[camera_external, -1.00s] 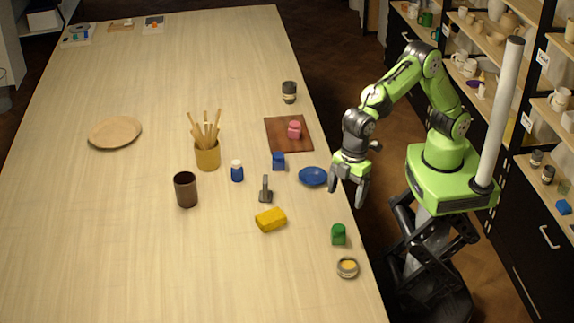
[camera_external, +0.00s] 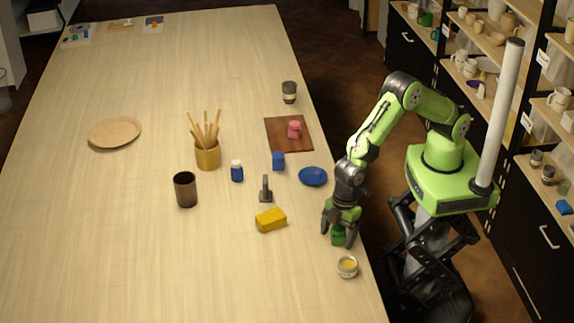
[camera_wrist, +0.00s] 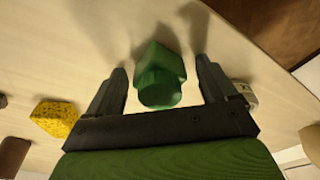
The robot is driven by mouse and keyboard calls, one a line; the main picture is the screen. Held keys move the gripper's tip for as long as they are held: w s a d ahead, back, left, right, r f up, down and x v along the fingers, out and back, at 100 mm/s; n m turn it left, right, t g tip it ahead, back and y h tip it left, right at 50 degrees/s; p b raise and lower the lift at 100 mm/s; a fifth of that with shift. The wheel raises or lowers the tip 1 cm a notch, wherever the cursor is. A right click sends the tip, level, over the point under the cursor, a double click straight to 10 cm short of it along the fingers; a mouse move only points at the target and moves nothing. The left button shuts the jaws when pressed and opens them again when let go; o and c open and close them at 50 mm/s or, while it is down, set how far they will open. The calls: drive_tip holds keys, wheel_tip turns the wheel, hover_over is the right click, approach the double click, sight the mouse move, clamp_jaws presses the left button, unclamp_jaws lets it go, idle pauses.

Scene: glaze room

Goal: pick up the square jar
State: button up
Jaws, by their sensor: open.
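A green jar (camera_external: 338,238) with a squarish body and a round lid stands near the table's right edge. It also shows in the wrist view (camera_wrist: 160,76), between my fingers. My gripper (camera_external: 339,241) is open and low over the jar, with one finger on each side. In the wrist view, my gripper (camera_wrist: 162,70) has a visible gap between each finger and the jar. A pink jar (camera_external: 294,130) sits on a brown board (camera_external: 275,143), and a small blue block-like item (camera_external: 278,161) stands near it.
A yellow sponge-like block (camera_external: 271,220) lies left of my gripper. An open tin with yellow contents (camera_external: 347,267) stands close in front. A blue bowl (camera_external: 313,176) is behind. A dark phone-stand-like item (camera_external: 265,190) stands beyond the yellow block.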

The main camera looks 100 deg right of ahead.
sight(338, 228)
drive_tip(key=c, duration=1.1)
wheel_tip(338, 228, up, 10)
drive_tip(key=shift+r, duration=0.1)
drive_tip(key=shift+c, duration=0.2)
